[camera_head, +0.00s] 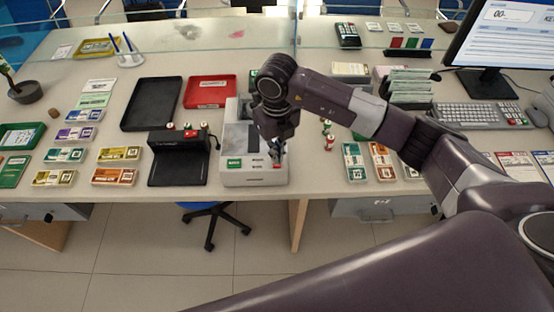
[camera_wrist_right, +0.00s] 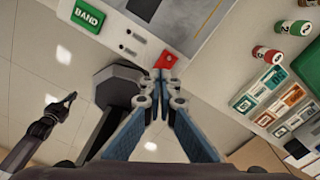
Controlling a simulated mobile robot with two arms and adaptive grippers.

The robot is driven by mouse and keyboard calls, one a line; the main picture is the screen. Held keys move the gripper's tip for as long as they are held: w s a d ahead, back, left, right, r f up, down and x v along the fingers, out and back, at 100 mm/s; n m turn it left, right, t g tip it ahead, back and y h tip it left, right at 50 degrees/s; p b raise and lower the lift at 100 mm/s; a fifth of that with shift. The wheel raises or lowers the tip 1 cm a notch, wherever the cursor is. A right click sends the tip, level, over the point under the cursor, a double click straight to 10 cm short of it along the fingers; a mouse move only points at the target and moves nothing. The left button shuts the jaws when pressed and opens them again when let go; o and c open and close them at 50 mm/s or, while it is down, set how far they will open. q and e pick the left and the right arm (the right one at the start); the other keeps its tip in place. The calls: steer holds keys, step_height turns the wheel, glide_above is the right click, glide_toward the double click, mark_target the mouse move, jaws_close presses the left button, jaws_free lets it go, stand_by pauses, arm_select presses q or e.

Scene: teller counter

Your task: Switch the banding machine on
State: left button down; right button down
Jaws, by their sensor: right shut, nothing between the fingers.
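The banding machine (camera_head: 238,135) is a pale grey box on the counter with a green label on its front. In the right wrist view its panel (camera_wrist_right: 200,28) has a green BAND label (camera_wrist_right: 88,15) and a small red switch (camera_wrist_right: 165,60). My right gripper (camera_head: 277,160) points down over the machine's front right corner. In the right wrist view its fingertips (camera_wrist_right: 160,78) are together, empty, just beside the red switch. I cannot tell whether they touch it. A dark gripper, seemingly my left one (camera_wrist_right: 61,106), shows small over the floor; its jaws are unclear.
A black device (camera_head: 180,160) stands close left of the machine, with black (camera_head: 151,103) and red (camera_head: 210,91) trays behind. Small red and green rolls (camera_head: 328,142) and banknote bundles (camera_head: 382,163) lie to the right. The counter's front edge is close to the machine.

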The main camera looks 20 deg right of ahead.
steer(key=shift+f+b, duration=1.05)
steer(key=shift+f, duration=0.15)
stand_by(1.0)
steer(key=shift+s+r, duration=0.1)
steer(key=shift+r+p, duration=0.65)
steer(key=shift+r, duration=0.2)
steer(key=shift+r+p, duration=1.4)
steer(key=shift+r, duration=1.2)
